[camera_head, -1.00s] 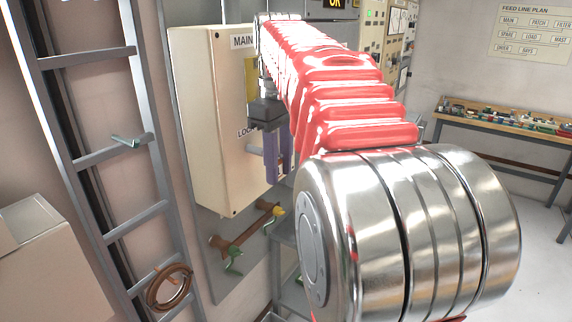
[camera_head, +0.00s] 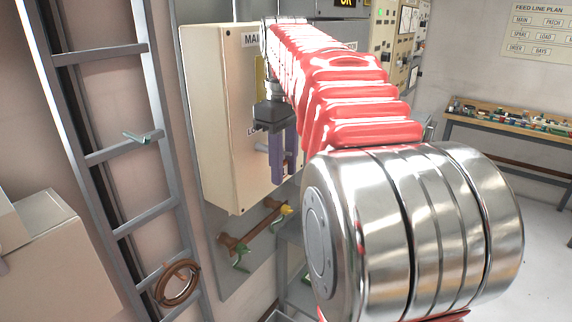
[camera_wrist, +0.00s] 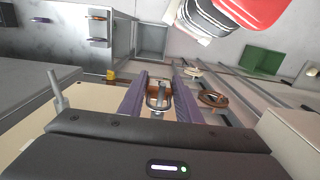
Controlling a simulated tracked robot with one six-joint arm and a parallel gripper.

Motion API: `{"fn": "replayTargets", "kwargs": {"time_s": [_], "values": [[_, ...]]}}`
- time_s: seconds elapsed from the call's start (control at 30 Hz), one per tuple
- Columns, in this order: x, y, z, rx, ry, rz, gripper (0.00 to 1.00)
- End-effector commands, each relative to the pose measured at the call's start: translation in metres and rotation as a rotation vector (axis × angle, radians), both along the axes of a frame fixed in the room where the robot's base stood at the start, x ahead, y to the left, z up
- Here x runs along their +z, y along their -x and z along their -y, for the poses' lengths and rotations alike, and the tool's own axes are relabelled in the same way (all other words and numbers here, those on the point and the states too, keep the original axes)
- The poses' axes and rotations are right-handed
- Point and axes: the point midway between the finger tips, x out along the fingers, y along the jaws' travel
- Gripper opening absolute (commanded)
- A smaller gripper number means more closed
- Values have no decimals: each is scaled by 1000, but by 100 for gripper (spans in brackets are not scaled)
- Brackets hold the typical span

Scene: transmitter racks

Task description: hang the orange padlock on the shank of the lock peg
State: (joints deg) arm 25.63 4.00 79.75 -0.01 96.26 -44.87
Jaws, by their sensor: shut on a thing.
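The padlock (camera_wrist: 158,98) is between the purple fingers of my gripper (camera_wrist: 159,80) in the wrist view, its orange-brown body and silver shackle both visible. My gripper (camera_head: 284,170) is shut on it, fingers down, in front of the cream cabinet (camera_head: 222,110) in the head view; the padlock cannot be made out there. A grey rod that looks like the lock peg (camera_wrist: 58,90) stands out to the left of the fingers in the wrist view, apart from the padlock. In the head view a grey peg end (camera_head: 262,147) shows beside the left finger, under the partly hidden label.
A ladder (camera_head: 100,155) with a brown coil (camera_head: 177,284) stands left of the cabinet. A brown rail (camera_head: 255,229) with green and yellow items is below it. A pale box (camera_head: 50,240) is at lower left. A workbench (camera_head: 500,125) stands at far right.

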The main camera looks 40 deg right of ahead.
Motion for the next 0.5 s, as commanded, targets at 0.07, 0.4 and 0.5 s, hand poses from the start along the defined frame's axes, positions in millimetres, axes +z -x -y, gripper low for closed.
{"fn": "replayTargets", "kwargs": {"time_s": [0.07,0.4,0.5], "values": [[0,0,0,0,0,0,35],[0,0,0,-1,0,0,53],[0,0,0,-1,0,0,53]]}}
